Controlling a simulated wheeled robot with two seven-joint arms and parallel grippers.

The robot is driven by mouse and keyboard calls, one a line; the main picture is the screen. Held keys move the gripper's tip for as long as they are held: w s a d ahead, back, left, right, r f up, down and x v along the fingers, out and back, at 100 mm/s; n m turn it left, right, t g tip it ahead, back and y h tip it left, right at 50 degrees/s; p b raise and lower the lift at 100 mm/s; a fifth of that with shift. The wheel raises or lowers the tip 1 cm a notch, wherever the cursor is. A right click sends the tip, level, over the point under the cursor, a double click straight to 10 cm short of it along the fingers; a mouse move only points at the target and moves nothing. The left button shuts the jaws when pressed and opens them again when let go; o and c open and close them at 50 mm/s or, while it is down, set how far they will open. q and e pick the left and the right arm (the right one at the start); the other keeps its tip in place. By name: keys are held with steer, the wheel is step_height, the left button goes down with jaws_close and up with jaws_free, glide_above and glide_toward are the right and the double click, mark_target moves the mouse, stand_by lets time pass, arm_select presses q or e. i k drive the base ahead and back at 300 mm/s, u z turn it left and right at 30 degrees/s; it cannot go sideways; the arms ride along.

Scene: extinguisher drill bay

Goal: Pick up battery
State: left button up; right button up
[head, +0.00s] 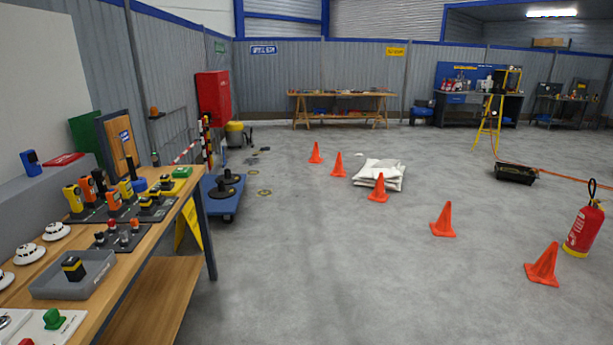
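A small black block with a yellow band, which looks like a battery (73,269), stands in a shallow grey tray (45,292) on the wooden workbench (150,243) at the left. Similar black and yellow blocks (149,205) sit farther back on a dark mat, beside several yellow and orange handheld devices (113,201). I cannot tell for sure which of these blocks are batteries. Neither of my grippers is in view.
White round detectors (57,231) and a panel with a green button (54,319) lie near the tray. A blue trolley (223,197) stands beyond the bench. Orange cones (442,219) and a red extinguisher (583,227) stand on the floor.

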mark_target(165, 179)
steer(key=z, duration=0.2)
steer(key=i, duration=2.05)
steer(key=u, duration=0.8)
steer(key=i, duration=1)
steer(key=u, duration=1.5)
steer(key=i, duration=0.6)
steer(key=u, duration=0.45)
